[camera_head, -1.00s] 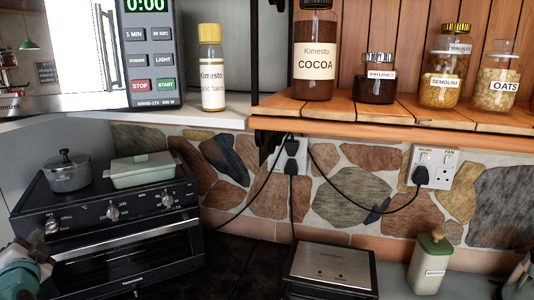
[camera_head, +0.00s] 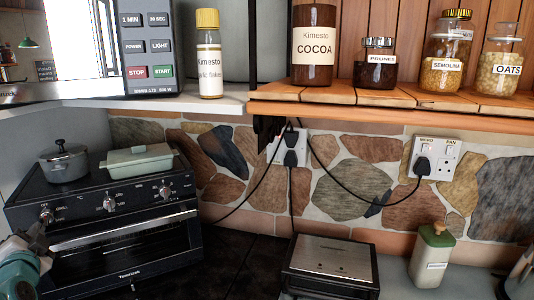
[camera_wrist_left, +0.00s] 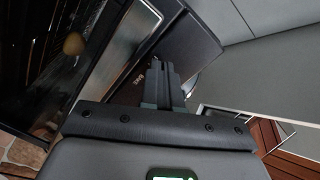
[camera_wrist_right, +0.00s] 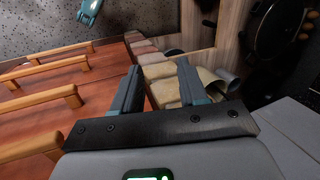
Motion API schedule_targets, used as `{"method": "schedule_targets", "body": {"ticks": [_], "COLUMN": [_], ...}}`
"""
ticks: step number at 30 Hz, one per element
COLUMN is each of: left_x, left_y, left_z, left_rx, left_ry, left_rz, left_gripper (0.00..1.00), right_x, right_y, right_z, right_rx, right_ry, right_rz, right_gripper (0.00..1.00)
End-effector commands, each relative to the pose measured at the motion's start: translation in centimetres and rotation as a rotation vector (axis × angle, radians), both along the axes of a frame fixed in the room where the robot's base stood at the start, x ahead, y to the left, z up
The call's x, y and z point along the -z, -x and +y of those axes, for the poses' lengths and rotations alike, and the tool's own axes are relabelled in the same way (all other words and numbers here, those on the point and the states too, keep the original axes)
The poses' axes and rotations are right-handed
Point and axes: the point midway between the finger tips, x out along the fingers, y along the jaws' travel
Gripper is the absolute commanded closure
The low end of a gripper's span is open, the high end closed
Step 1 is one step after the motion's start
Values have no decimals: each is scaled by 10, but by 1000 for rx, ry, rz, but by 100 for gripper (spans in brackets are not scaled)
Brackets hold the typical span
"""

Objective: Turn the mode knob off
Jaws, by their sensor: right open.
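The black oven (camera_head: 125,255) stands at the left in the head view. Its front panel has three knobs. The left knob (camera_head: 46,215), beside small lettering that seems to include a grill mark, appears to be the mode knob; its exact setting is too small to read. My left gripper (camera_head: 40,234) is just below and in front of this knob. In the left wrist view, its fingers (camera_wrist_left: 160,72) are together near the dark panel, with nothing visible between them; contact with the knob cannot be told. My right gripper (camera_wrist_right: 158,75) is open and empty.
A grey pot (camera_head: 66,165) and a lidded green dish (camera_head: 140,160) sit on the oven. A steel-topped appliance (camera_head: 332,258) and a bottle (camera_head: 432,257) stand to the right. A wooden shelf (camera_head: 400,104) with jars overhangs. Orange-handled drawers (camera_wrist_right: 60,110) show in the right wrist view.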

Motion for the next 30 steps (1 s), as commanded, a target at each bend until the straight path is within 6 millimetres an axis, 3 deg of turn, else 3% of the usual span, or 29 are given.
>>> {"method": "schedule_targets", "body": {"ticks": [20,30], "left_x": [9,10], "left_y": [3,36], "left_z": [4,-15], "left_rx": [-3,-3], "left_ry": [-1,-1], "left_rz": [-3,-4], "left_gripper": [100,100], "right_x": [20,38], "right_y": [0,0], "right_z": [0,0], "right_rx": [0,0], "right_ry": [0,0], "right_rz": [0,0], "right_gripper": [57,57]}}
